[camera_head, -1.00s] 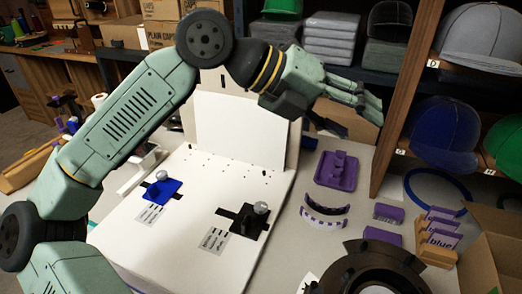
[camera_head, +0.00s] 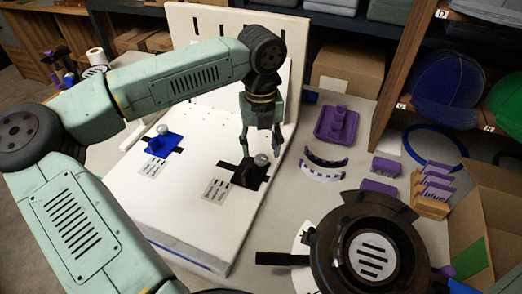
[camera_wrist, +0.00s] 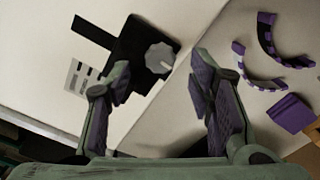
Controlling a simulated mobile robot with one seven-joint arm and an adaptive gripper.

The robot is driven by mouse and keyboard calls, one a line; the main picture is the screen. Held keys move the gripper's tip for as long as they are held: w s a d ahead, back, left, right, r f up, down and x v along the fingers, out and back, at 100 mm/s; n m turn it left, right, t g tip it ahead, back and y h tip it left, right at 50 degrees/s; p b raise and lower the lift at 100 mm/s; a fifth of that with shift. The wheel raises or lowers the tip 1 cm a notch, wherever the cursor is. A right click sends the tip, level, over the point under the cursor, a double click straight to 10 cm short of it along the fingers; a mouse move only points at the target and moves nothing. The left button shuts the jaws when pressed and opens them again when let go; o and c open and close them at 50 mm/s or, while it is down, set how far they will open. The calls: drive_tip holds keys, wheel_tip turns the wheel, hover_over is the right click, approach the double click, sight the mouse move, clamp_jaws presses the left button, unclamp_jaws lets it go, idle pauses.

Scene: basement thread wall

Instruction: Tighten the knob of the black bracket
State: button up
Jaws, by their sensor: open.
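The black bracket (camera_head: 247,177) sits on the white board (camera_head: 185,215), near the board's right edge. Its round grey knob (camera_head: 262,160) stands on its right part. In the wrist view the black bracket (camera_wrist: 134,50) is above the left finger, and the knob (camera_wrist: 160,58) lies beyond the gap between the fingers, nearer the left one. My gripper (camera_head: 262,145) points down above and close to the knob. In the wrist view my gripper (camera_wrist: 165,90) is open, with purple pads and nothing between them. I cannot tell the exact height between fingertips and knob.
A blue bracket (camera_head: 165,146) with its own knob (camera_head: 162,129) sits left on the board. A purple tray (camera_head: 336,126), curved purple-and-white pieces (camera_head: 322,172) and purple blocks (camera_head: 385,167) lie to the right. An open cardboard box (camera_head: 480,215) stands at the far right.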

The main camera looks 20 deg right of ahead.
sight(261, 157)
drive_tip(key=shift+f, duration=1.55)
drive_tip(key=shift+c, duration=0.2)
clamp_jaws()
